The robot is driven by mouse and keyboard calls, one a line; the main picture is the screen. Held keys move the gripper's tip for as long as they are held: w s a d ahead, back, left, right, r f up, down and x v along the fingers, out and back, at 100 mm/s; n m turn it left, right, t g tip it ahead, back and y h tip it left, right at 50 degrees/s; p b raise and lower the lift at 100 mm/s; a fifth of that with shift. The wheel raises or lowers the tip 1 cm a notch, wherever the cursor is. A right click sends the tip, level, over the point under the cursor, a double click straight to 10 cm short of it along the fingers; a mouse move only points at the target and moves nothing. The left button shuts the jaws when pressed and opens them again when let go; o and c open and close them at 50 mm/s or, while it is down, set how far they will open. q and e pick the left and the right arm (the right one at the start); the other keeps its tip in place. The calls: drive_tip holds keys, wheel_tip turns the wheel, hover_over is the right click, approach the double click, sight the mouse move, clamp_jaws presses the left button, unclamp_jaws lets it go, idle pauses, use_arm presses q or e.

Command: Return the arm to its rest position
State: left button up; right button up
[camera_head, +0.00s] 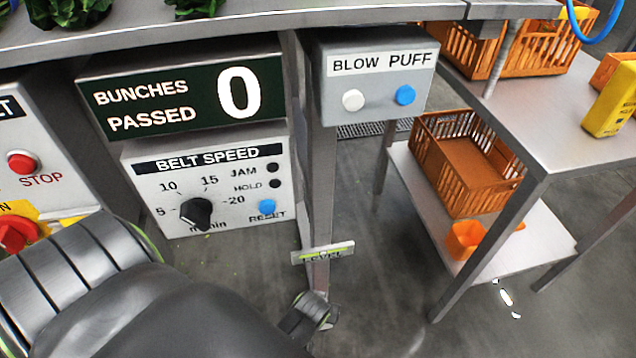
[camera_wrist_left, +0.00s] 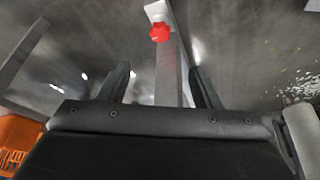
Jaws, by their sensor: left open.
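My left arm (camera_head: 130,300) comes in from the lower left of the head view and reaches low in front of the control panels. It covers part of the machine front and floor. My left gripper (camera_wrist_left: 160,88) shows in the wrist view with its two dark fingers apart and nothing between them. Behind the fingers are a grey metal post (camera_wrist_left: 168,70) and a red knob (camera_wrist_left: 160,32). Whether the fingers touch the post cannot be told. My right gripper is in neither view.
The belt speed panel (camera_head: 225,180), blow puff box (camera_head: 375,85) and counter (camera_head: 185,95) reading 0 hang under the bench edge (camera_head: 250,22). A steel table (camera_head: 500,110) with orange crates (camera_head: 465,165) stands at right. Grey floor (camera_head: 385,265) is open between.

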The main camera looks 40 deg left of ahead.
use_arm(q)
drive_tip(key=shift+v, duration=1)
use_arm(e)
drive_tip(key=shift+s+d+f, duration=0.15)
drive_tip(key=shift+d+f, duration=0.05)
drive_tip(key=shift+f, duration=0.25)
use_arm(q)
drive_tip(key=shift+f, duration=0.1)
